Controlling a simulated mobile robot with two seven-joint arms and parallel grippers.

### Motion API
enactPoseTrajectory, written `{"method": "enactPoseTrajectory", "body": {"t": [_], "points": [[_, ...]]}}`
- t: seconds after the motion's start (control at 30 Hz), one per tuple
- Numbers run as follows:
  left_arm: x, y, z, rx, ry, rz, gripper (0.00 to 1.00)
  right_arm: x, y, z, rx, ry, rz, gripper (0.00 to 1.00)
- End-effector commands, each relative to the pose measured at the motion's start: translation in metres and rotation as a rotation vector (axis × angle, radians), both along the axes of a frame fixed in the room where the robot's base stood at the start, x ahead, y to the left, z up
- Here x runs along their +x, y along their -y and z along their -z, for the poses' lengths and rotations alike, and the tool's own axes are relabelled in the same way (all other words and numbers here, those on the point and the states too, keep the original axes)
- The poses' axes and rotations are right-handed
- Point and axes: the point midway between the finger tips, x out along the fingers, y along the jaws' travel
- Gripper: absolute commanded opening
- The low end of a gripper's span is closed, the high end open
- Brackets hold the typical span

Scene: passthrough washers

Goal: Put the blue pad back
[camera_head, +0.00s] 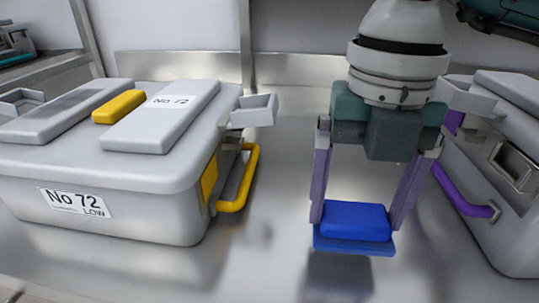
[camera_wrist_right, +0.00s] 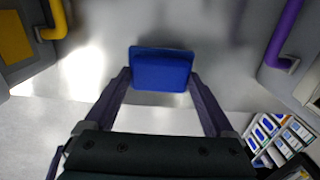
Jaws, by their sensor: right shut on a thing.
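The blue pad (camera_head: 355,222) is a small block with a flat lower plate. My right gripper (camera_head: 354,215) reaches down from above and is shut on the pad, with a purple finger at each side of it. The pad hangs above the metal table, with a dark reflection below it. In the right wrist view the pad (camera_wrist_right: 162,70) sits between the fingertips of my right gripper (camera_wrist_right: 161,75). My left gripper does not show in the head view.
A grey box labelled No 72 (camera_head: 118,221) with a yellow handle (camera_head: 243,185) and yellow block (camera_head: 119,106) stands left. Another grey box (camera_head: 510,220) with a purple handle (camera_head: 460,192) stands right, close to my gripper. Bare metal table (camera_head: 285,150) lies between them.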

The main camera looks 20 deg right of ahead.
Motion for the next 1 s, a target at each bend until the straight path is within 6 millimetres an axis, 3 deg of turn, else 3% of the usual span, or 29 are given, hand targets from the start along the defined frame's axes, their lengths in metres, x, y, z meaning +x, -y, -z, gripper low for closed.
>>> {"method": "enactPoseTrajectory", "body": {"t": [0.1,0.2,0.6,0.63,0.7,1.0], "points": [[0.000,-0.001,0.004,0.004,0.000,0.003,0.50,-0.001,0.000,0.022,0.000,-0.004,0.000,0.37],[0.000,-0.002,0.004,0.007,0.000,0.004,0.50,-0.001,0.000,0.031,0.000,-0.002,-0.001,0.37],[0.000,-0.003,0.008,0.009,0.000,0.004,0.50,0.000,0.000,0.037,0.000,0.000,-0.001,0.37],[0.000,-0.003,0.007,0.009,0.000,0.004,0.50,0.000,0.000,0.035,0.000,0.000,-0.001,0.92],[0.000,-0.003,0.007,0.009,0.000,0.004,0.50,0.000,0.000,0.035,0.000,0.000,-0.001,1.00],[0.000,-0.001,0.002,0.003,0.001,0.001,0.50,0.000,0.000,0.030,0.000,0.000,-0.001,1.00]]}}
